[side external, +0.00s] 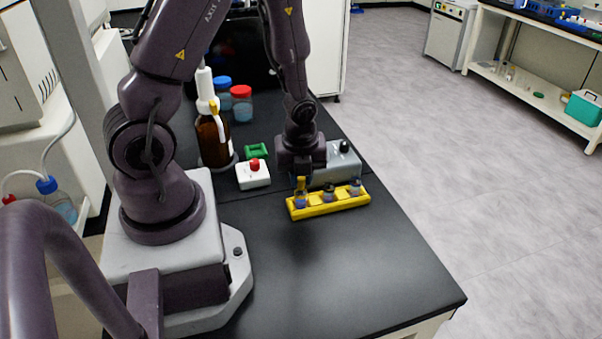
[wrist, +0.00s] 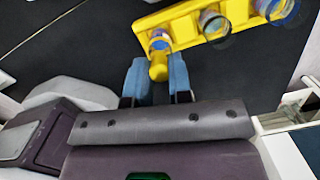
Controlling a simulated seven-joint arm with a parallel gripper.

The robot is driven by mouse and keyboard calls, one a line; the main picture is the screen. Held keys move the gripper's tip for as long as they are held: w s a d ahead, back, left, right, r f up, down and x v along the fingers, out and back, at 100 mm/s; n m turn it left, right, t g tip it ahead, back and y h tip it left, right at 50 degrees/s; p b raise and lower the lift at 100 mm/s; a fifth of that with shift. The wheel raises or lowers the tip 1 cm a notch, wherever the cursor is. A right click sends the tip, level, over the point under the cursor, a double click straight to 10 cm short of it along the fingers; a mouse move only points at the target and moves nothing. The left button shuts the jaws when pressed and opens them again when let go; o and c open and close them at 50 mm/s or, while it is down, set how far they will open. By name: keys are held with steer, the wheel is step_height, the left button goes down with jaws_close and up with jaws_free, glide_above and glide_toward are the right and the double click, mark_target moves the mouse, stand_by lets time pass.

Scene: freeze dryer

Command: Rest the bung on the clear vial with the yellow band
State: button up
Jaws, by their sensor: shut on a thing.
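A yellow rack (side external: 330,208) lies on the black bench with several small clear vials in it; it also shows in the wrist view (wrist: 190,15). My gripper (wrist: 158,80) has blue fingers shut on a yellow bung (wrist: 158,69). In the side view the bung (side external: 301,184) is just above the left-end vial (side external: 300,201). In the wrist view the bung overlaps the near edge of that vial (wrist: 160,41); contact cannot be told. The middle vial (side external: 328,196) and right-end vial (side external: 355,188) stand apart from my gripper. The vials' band colours are too small to tell surely.
A grey box (side external: 335,168) stands right behind the rack. A white box with a red button (side external: 253,176), a green piece (side external: 256,151), a brown bottle (side external: 214,142) and capped jars (side external: 241,104) stand to the left. The bench in front of the rack is clear.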

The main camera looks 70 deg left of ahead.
steer(key=o, duration=1.2)
steer(key=shift+r, duration=0.15)
steer(key=shift+r, duration=2.85)
